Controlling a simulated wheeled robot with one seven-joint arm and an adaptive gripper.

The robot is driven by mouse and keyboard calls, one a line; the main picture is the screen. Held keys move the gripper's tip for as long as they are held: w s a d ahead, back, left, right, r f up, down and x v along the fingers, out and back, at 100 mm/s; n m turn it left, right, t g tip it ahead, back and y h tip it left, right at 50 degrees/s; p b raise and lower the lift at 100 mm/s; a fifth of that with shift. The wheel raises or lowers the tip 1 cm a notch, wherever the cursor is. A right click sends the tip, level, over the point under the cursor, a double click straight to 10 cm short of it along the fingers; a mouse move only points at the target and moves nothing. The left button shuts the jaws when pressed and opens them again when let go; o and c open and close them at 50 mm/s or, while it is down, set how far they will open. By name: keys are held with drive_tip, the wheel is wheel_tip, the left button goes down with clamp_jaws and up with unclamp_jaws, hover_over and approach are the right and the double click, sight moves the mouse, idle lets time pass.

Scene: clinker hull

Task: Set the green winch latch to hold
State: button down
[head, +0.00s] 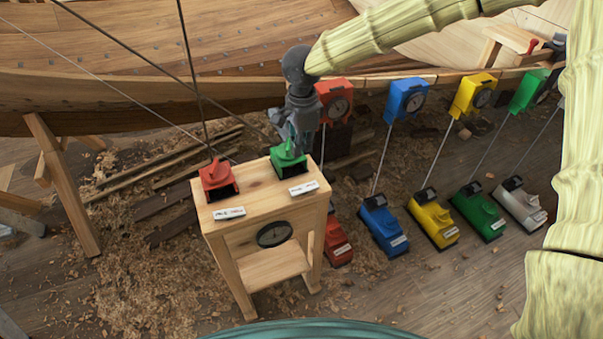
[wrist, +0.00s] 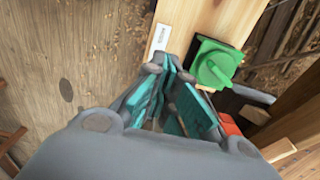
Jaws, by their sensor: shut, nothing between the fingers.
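A green latch (head: 288,160) with a raised knob sits on top of the wooden stand, at its back right. In the wrist view the green latch (wrist: 214,62) shows a round knob with a lever pointing toward the lower right. My gripper (head: 298,148) is beside and just behind the green latch in the head view, pointing down. In the wrist view my gripper (wrist: 174,72) is shut and empty, its fingertips close to the latch's left side. I cannot tell whether they touch it. A white label (head: 304,188) lies before the latch; its text is unreadable.
The wooden stand (head: 252,216) also bears a red latch (head: 217,175) left of the green one. Ropes cross above it. Blue (head: 383,226), yellow (head: 433,221) and green (head: 478,212) units stand on the floor at right. The wooden hull (head: 130,90) runs behind.

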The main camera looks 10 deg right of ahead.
sight(302, 189)
wheel_tip(302, 189, down, 14)
drive_tip(key=p, duration=0.3)
idle(0.3)
drive_tip(key=shift+a, duration=0.1)
drive_tip(key=shift+s+a+f+h, duration=0.15)
drive_tip(key=shift+f+h, duration=0.15)
drive_tip(key=shift+h, duration=0.2)
drive_tip(key=shift+s+a+f+h+p, duration=0.1)
drive_tip(key=shift+s+a+h+p, duration=0.05)
drive_tip(key=shift+h+p, duration=0.35)
drive_tip(key=shift+f+t, duration=0.15)
drive_tip(key=shift+t, duration=0.15)
drive_tip(key=shift+d, duration=0.25)
